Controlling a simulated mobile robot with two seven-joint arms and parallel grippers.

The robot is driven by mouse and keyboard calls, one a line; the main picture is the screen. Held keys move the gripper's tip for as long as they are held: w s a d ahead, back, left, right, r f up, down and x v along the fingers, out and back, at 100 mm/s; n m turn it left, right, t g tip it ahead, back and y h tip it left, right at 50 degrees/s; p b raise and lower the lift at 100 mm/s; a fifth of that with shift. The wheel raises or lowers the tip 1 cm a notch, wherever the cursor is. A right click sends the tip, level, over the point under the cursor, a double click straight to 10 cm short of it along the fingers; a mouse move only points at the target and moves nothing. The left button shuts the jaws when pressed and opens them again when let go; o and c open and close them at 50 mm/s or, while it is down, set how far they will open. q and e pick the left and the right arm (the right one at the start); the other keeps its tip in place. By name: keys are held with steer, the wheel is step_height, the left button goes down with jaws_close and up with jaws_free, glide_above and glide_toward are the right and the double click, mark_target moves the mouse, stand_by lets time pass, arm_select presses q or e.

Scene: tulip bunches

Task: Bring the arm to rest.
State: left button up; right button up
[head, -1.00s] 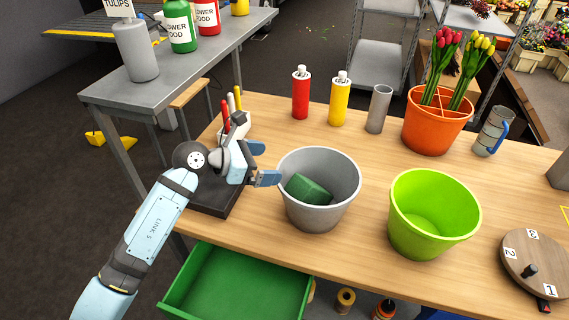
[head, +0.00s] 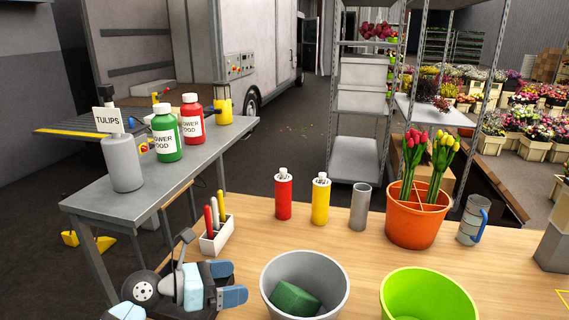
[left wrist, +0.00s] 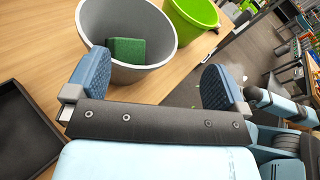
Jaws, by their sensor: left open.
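My left gripper (head: 236,284) is at the lower left of the head view, just left of the grey bucket. Its blue fingers are apart with nothing between them, and they also show spread in the left wrist view (left wrist: 158,84). The grey bucket (head: 336,263) stands on the wooden table with a green block (head: 295,300) inside; the bucket (left wrist: 158,78) and block (left wrist: 126,51) show just beyond the fingers in the left wrist view. My right gripper is in neither view.
A lime bucket (head: 462,293) stands right of the grey one. An orange divided pot (head: 417,224) holds red and yellow tulips behind. A red bottle (head: 283,196), yellow bottle (head: 320,200), grey cylinder (head: 360,208) and mug (head: 472,222) line the back. A tool holder (head: 216,237) stands near the gripper.

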arm_select(q)
steer(key=s+a+f+m+t+y+p, duration=0.2)
steer(key=s+f+m, duration=0.7)
steer(key=m, duration=0.5)
steer(key=s+a+f+m+t+y+p, duration=0.2)
steer(key=s+f+m+y+p, duration=0.5)
steer(key=s+m, duration=0.7)
steer(key=shift+a+f+m+y, duration=0.5)
steer(key=shift+a+f+y, duration=0.4)
steer(key=shift+f+y, duration=0.1)
steer(key=shift+s+r, duration=0.1)
